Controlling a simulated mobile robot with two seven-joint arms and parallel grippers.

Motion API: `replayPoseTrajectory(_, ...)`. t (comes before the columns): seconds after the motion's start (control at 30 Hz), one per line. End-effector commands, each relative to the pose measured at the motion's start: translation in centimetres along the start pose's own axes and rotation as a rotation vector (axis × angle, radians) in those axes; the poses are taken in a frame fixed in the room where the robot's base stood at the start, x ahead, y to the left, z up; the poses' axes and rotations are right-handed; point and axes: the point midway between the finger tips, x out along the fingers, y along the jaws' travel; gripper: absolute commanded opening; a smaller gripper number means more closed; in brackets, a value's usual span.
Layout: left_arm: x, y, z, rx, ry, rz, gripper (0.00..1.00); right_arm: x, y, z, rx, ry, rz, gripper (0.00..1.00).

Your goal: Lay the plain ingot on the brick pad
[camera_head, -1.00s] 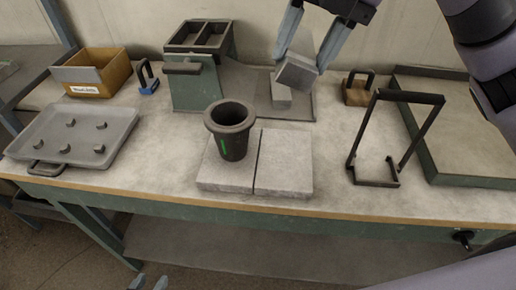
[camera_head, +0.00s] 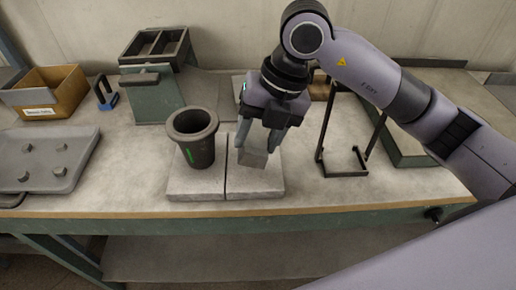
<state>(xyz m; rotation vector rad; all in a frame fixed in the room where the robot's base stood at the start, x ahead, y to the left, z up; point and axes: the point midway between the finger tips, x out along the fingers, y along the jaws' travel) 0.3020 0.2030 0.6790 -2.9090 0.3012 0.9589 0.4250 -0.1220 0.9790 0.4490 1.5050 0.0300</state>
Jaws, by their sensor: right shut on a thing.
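My right gripper (camera_head: 257,146) is shut on a plain grey ingot (camera_head: 253,159) and points down. It holds the ingot over the right slab of the grey brick pad (camera_head: 256,186). I cannot tell whether the ingot's lower end touches the slab or hangs just above it. The pad is two pale slabs side by side with a narrow gap. A dark crucible (camera_head: 194,148) with a wide rim and a green mark stands on the left slab, left of the ingot. My left gripper is not in view.
A dark metal stand (camera_head: 345,163) rises right of the pad. A grey knobbed tray (camera_head: 45,160) lies far left, with a cardboard box (camera_head: 55,92) behind it. A green box with a divided top (camera_head: 155,85) stands at the back. The bench front edge is close to the pad.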

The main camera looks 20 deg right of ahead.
Motion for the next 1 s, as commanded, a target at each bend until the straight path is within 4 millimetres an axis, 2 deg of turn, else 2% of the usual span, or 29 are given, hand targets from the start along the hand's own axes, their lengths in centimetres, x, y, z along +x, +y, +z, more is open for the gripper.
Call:
replayPoseTrajectory(0.23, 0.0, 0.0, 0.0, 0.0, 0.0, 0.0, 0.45, 3.2, -1.0, -0.1, 0.0, 0.002, 0.0, 0.0)
replayPoseTrajectory(0.63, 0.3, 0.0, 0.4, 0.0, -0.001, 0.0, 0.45, 3.9, -1.2, 0.0, -0.002, -0.001, 0.001, 0.0)
replayPoseTrajectory(0.67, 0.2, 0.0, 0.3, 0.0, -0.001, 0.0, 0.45, 3.9, -1.3, 0.0, -0.001, 0.001, -0.002, 0.59)
replayPoseTrajectory(0.7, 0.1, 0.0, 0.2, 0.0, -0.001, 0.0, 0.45, 3.9, -1.3, 0.0, -0.001, 0.001, -0.002, 0.72)
replayPoseTrajectory(0.73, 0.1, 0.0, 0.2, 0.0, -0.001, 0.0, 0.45, 3.9, -1.3, 0.0, -0.001, 0.001, -0.002, 0.75)
replayPoseTrajectory(1.0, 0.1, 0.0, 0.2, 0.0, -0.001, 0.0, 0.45, 3.8, -1.2, 0.0, -0.001, 0.001, -0.002, 0.75)
